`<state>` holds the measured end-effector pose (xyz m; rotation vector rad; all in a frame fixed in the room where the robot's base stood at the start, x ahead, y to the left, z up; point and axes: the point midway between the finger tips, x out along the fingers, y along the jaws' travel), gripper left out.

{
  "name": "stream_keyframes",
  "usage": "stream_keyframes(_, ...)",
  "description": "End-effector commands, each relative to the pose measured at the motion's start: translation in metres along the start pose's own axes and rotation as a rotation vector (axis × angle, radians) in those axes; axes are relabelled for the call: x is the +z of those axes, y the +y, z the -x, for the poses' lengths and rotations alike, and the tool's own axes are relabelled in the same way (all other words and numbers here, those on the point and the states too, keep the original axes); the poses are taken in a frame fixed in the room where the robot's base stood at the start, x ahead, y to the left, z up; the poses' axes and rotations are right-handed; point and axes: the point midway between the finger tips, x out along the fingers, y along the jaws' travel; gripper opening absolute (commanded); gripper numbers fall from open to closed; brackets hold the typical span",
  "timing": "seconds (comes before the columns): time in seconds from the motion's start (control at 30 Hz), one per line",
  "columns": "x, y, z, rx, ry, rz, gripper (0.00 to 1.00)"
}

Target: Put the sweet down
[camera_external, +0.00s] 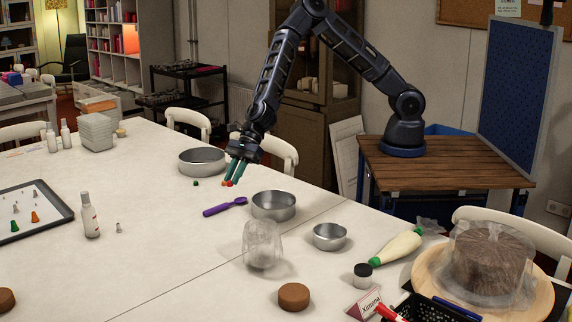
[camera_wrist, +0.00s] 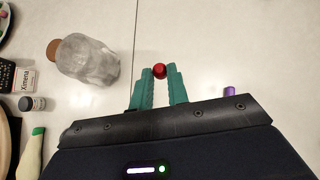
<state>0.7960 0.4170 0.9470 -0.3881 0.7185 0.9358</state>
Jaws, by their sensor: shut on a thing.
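A small round red sweet (camera_wrist: 159,70) is between the fingertips of my gripper (camera_wrist: 160,76) in the wrist view, and the fingers are shut on it. In the external view the sweet (camera_external: 229,184) shows at the tips of my green-fingered gripper (camera_external: 233,174). The gripper points down over the white table, between a purple-handled tool and a round metal tin. From these views I cannot tell exactly how far the sweet is above the table. A small green ball, perhaps another sweet (camera_external: 196,183), lies on the table left of the gripper.
Round tins (camera_external: 203,162) (camera_external: 274,206) (camera_external: 329,237) stand around the gripper. The purple tool (camera_external: 225,207) lies nearby. A clear crumpled wrapper-like object (camera_external: 263,245), a brown disc (camera_external: 294,297), a piping bag (camera_external: 398,247) and a covered cake (camera_external: 487,262) are nearer. The left-middle table is largely clear.

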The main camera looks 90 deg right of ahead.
Motion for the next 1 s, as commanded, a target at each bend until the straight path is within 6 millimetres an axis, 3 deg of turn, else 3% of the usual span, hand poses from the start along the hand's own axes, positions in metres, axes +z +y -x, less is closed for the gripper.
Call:
stream_keyframes(0.2,0.018,0.040,-0.015,0.077,-0.001,0.081,0.00)
stream_keyframes(0.73,0.045,0.112,-0.036,0.218,0.000,0.223,0.00)
stream_keyframes(1.0,0.061,0.164,-0.047,0.315,-0.001,0.319,0.00)
